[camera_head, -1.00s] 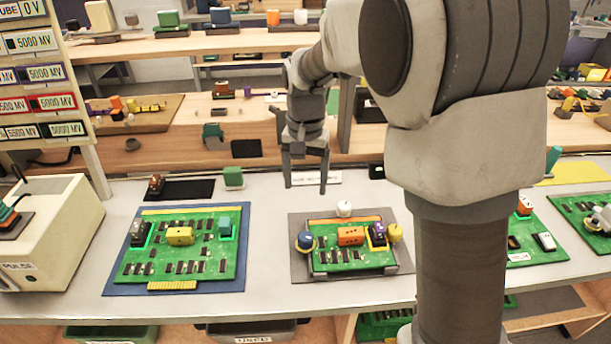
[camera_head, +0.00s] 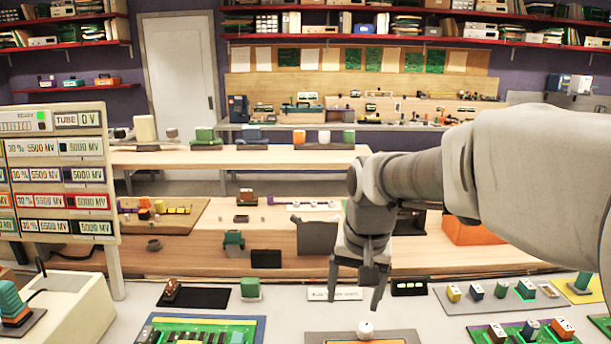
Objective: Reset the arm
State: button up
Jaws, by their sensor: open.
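My gripper (camera_head: 355,287) is at the end of my arm, which reaches in from the right. Its two fingers point down and stand apart, with nothing between them. It hangs above the far part of the near white bench (camera_head: 270,312). Below it is a grey mat (camera_head: 330,336) with a small white knob-like piece (camera_head: 365,328) at its edge. The gripper does not appear to touch anything.
A green circuit board (camera_head: 190,330) on a blue mat lies left of the gripper. A panel of voltage readouts (camera_head: 60,175) stands at the left. At the right is a mat (camera_head: 480,308) with several coloured pieces. Wooden benches (camera_head: 200,160) are behind.

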jog(key=s+d+r+n+t, duration=0.1)
jog(key=s+d+r+t, duration=0.1)
jog(key=s, duration=0.6)
jog(key=s+d+r+n+t+p, duration=0.1)
jog(key=s+d+r, duration=0.1)
jog(key=s, duration=0.6)
jog(key=shift+d+n+t, duration=0.3)
jog(key=shift+d+t, duration=0.1)
jog(key=shift+d, duration=0.45)
